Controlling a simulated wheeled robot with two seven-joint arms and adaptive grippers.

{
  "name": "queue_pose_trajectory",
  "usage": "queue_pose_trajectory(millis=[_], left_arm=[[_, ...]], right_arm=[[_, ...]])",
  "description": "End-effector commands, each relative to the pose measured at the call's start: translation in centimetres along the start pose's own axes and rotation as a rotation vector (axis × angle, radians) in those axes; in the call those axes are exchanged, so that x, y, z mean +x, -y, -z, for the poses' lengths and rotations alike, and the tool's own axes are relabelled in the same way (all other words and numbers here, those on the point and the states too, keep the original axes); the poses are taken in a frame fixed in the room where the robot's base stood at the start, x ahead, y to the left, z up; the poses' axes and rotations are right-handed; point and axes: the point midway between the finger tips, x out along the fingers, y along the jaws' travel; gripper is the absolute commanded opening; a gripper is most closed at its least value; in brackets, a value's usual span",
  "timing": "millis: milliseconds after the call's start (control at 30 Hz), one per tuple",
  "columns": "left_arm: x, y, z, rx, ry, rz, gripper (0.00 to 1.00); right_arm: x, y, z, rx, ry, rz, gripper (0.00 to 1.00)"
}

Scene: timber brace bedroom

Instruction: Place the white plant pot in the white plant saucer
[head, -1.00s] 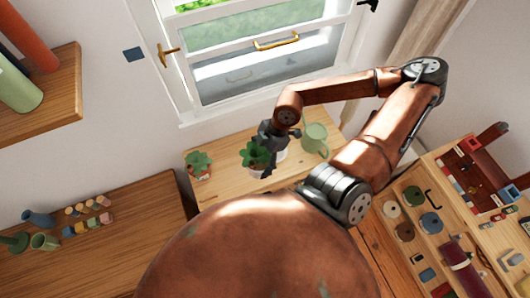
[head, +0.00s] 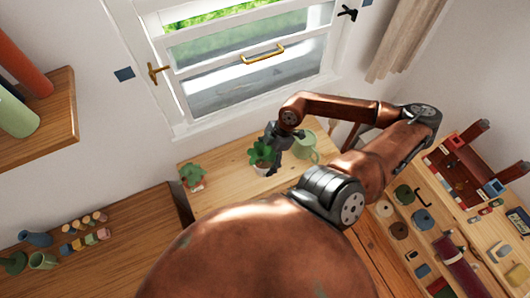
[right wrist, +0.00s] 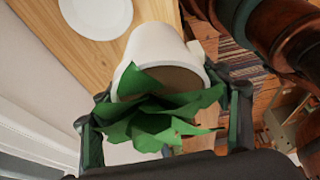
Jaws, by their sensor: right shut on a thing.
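My right gripper (head: 273,150) is shut on the white plant pot (head: 262,169), which holds a leafy green plant. In the right wrist view, the pot (right wrist: 153,45) is between the gripper's two fingers (right wrist: 165,118), and its leaves hang toward the camera. The white plant saucer (right wrist: 96,14) lies on the wooden table at the top of that view, empty where it shows and apart from the pot in the picture. In the head view I cannot make out the saucer. My left gripper is not in view.
Another small plant (head: 191,174) stands at the left of the wooden table (head: 222,192). The window (head: 245,60) is behind. A board with tools and spools (head: 398,229) is at right.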

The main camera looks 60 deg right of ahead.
Motion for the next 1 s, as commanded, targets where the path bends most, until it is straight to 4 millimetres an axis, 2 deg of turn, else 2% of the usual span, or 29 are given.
queue_pose_trajectory(millis=[33, 200, 400, 767, 1000], left_arm=[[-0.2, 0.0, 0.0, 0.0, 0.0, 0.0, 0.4], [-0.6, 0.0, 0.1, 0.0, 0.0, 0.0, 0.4], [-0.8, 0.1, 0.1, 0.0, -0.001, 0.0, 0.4], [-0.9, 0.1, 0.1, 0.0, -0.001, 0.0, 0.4], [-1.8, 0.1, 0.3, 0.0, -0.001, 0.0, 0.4]], right_arm=[[0.1, -1.2, -0.5, 0.003, -0.003, -0.003, 0.17], [0.9, -4.4, -2.6, 0.003, -0.004, -0.003, 0.17], [3.6, -6.9, -5.0, 0.003, -0.006, -0.004, 0.17], [5.7, -8.7, -7.0, 0.0, -0.003, -0.001, 0.17], [8.2, -8.7, -8.0, 0.001, -0.005, -0.001, 0.17]])
